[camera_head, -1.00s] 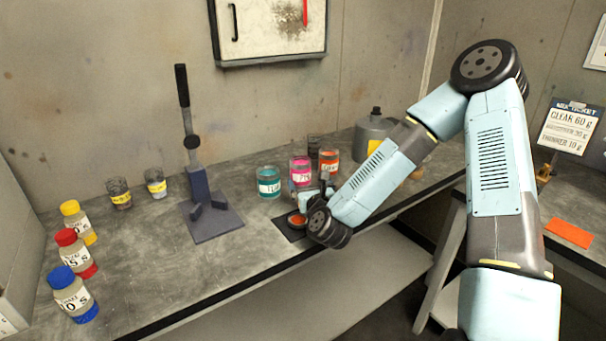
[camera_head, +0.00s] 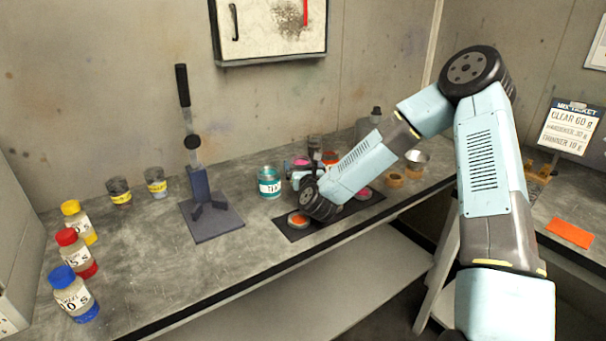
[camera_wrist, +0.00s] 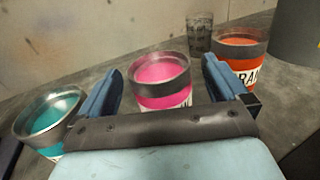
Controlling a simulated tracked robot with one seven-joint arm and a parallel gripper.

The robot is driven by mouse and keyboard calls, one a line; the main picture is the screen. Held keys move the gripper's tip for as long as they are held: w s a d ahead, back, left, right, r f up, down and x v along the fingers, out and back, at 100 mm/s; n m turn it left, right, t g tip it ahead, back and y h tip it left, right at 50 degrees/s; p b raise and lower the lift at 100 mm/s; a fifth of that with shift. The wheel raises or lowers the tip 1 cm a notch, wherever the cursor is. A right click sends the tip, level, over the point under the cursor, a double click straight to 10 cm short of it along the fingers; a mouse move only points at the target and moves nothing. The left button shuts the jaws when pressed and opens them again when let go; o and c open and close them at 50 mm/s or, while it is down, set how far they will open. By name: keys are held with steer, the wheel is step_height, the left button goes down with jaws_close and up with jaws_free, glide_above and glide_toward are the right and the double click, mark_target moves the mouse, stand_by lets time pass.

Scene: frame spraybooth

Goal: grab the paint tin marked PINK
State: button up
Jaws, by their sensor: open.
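The pink paint tin (camera_wrist: 162,80) stands on the bench in the wrist view, ahead of my gripper and between its two spread fingers. Its label is partly hidden by the gripper body. In the head view only the top of the pink tin (camera_head: 300,163) shows behind my wrist. My gripper (camera_wrist: 160,88) is open and empty, with a finger to each side of the tin; I cannot tell whether either finger touches it. The teal tin (camera_wrist: 48,122) stands to the left and the orange tin (camera_wrist: 240,60) to the right.
A dark mat (camera_head: 290,234) with paint-coloured discs lies at the bench's front edge, below my wrist. A grey can (camera_head: 366,128) stands behind my arm. A dark cup (camera_wrist: 200,32) is behind the tins. A lever press (camera_head: 200,190) stands left, with open bench around it.

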mark_target(300, 160)
steer(key=shift+x, duration=1.85)
steer(key=shift+r, duration=0.1)
steer(key=shift+c, duration=0.3)
steer(key=c, duration=1.2)
steer(key=shift+r, duration=0.1)
